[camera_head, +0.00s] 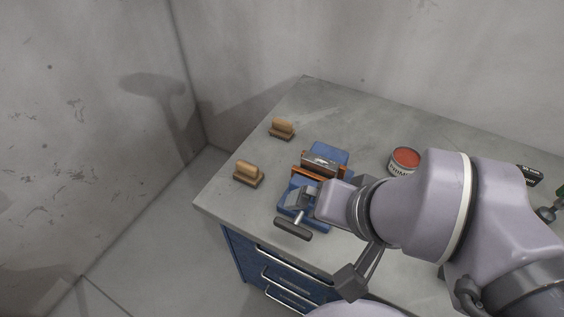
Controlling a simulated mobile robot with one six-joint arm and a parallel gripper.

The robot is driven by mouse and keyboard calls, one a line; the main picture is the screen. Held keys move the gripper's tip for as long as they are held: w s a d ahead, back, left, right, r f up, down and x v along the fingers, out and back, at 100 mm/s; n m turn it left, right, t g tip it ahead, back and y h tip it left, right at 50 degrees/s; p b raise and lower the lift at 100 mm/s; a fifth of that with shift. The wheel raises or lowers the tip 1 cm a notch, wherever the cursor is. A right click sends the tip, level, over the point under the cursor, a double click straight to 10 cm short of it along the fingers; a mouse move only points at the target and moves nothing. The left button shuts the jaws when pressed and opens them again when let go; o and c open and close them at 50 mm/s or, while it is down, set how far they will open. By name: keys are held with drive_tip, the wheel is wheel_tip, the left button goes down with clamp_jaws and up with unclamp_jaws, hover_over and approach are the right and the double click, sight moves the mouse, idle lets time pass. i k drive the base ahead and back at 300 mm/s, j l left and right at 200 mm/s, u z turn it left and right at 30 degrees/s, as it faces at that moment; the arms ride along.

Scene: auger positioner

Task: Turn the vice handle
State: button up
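The blue vice (333,160) stands on the grey bench top, with orange-brown strips along its jaws. The vice handle (293,228) is a dark grey bar on the near end of a metal screw, lying roughly crosswise, close to the bench's front edge. My arm comes in from the right, and its pale wrist covers the vice's right side. My gripper (351,283) shows only in part as a dark block on thin bars below the wrist, to the right of and nearer than the handle. It looks apart from the handle. Its fingers cannot be made out.
Two wooden-handled brushes (248,174) (282,129) lie left of the vice. A red-topped tin (405,159) stands to its right, partly behind my arm. A black object (530,175) lies at the far right. Blue drawers (257,262) with metal handles are below the bench (345,109).

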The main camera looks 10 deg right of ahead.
sight(294, 228)
drive_tip(key=j+z, duration=0.2)
drive_tip(key=j, duration=0.25)
drive_tip(key=k+j+z, duration=0.2)
drive_tip(key=j, duration=0.25)
drive_tip(key=j+z, duration=0.2)
drive_tip(key=j, duration=0.25)
drive_tip(key=k+j+z, duration=0.2)
drive_tip(key=j, duration=0.2)
drive_tip(key=j+z, duration=0.2)
drive_tip(key=j, duration=0.2)
drive_tip(key=k+j+z, duration=0.2)
drive_tip(key=k+j, duration=0.05)
drive_tip(key=j, duration=0.1)
